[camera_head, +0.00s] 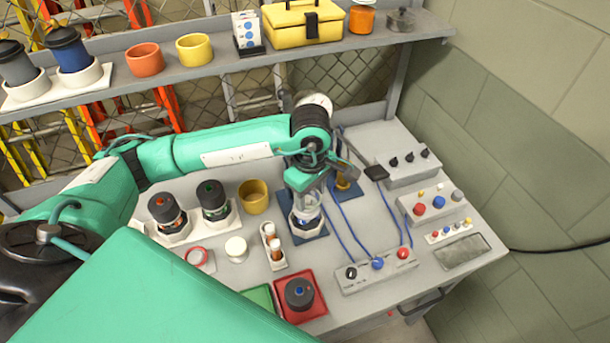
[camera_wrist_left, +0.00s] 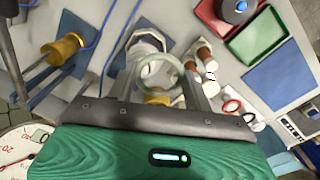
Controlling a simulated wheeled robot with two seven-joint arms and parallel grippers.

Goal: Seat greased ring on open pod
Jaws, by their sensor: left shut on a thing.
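My left gripper (camera_head: 305,190) is above a white-and-blue pod base (camera_head: 307,223) on a dark blue mat. It is shut on a clear, tube-like piece (camera_head: 304,205). In the left wrist view the piece's round rim (camera_wrist_left: 155,72) sits between the two fingers, with a white fitting (camera_wrist_left: 146,40) behind it. I cannot tell whether the piece touches the base. A red ring (camera_head: 197,257) lies on the table at the left; it also shows in the left wrist view (camera_wrist_left: 231,105). Whether it is greased cannot be seen. My right gripper is not in view.
Two capped pods (camera_head: 166,212) stand in white holders at the left. Brown-capped vials (camera_head: 272,242), a red tray (camera_head: 318,303) and a green tray (camera_head: 259,296) are in front. A control strip with cables (camera_head: 376,271) and a grey box (camera_head: 388,150) stand at the right.

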